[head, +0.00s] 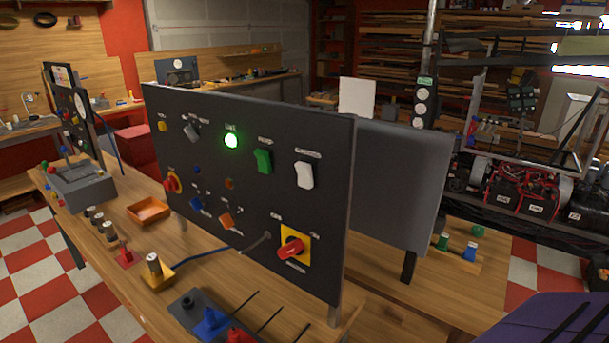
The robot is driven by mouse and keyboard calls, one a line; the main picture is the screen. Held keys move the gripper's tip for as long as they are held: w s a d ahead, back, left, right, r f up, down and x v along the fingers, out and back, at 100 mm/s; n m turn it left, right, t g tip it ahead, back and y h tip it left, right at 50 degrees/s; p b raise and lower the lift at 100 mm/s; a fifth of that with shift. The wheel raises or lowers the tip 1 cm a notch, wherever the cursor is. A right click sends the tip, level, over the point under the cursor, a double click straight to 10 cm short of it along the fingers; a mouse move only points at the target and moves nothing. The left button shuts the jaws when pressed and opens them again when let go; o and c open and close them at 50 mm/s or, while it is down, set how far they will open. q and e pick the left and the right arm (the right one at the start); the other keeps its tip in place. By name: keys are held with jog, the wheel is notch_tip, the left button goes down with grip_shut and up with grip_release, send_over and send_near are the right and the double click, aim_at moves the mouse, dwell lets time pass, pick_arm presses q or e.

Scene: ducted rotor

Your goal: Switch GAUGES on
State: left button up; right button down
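A dark upright control panel (245,190) stands on the wooden bench. Neither gripper shows in the head view.
On the wooden bench (130,270) stand a grey box (82,187), an orange tray (148,211), several cylinders, and a dark tray (190,306) with blue and red parts at the front. A blue cable runs toward the panel. A grey board (400,180) stands behind it.

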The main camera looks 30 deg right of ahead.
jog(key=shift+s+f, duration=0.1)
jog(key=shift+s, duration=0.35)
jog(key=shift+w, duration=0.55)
